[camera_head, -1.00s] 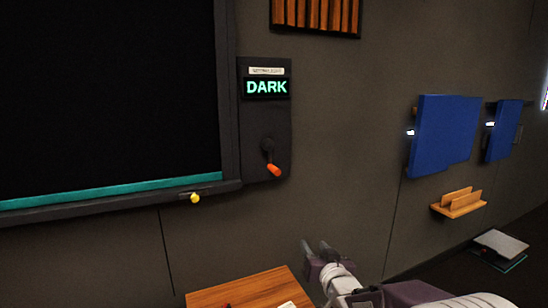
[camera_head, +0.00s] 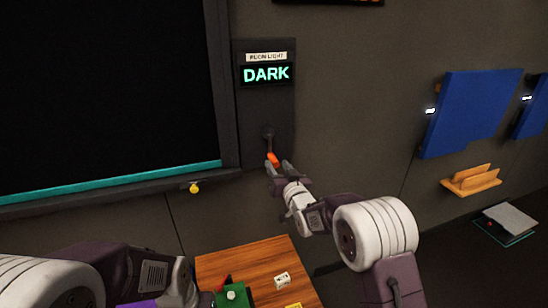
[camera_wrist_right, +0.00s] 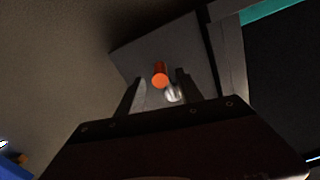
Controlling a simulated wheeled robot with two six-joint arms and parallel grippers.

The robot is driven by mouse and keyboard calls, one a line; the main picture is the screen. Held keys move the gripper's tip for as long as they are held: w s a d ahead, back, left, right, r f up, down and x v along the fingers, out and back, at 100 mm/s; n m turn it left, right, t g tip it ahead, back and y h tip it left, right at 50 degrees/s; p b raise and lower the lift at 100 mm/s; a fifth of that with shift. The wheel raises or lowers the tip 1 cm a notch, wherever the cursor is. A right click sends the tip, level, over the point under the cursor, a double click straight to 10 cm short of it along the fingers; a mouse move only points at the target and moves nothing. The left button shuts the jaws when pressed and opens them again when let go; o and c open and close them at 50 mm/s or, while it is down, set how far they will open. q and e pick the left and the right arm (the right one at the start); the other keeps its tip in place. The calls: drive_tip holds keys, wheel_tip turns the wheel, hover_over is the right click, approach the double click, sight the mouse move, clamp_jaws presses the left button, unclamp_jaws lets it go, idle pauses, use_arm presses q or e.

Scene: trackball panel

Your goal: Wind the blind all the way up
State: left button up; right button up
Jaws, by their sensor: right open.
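The blind (camera_head: 105,90) is a black sheet at the left of the head view. Its teal bottom bar (camera_head: 120,183) lies low, near the dark frame's sill. A crank (camera_head: 268,135) with an orange handle (camera_head: 273,159) hangs down on the dark wall panel, below a display (camera_head: 266,74) reading DARK. My right gripper (camera_head: 279,166) is open at the handle. In the right wrist view, the orange handle (camera_wrist_right: 160,80) shows between the spread fingers, with no clear grip. My left arm enters at bottom left; its fingers are not clearly visible.
A wooden table (camera_head: 245,262) with small objects, including a white block (camera_head: 282,279), stands below. Blue panels (camera_head: 472,112) and a wooden holder (camera_head: 471,180) are on the right wall.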

sight(274, 157)
drive_tip(key=x, duration=0.4)
drive_tip(key=shift+w, duration=0.1)
clamp_jaws()
idle(1.4)
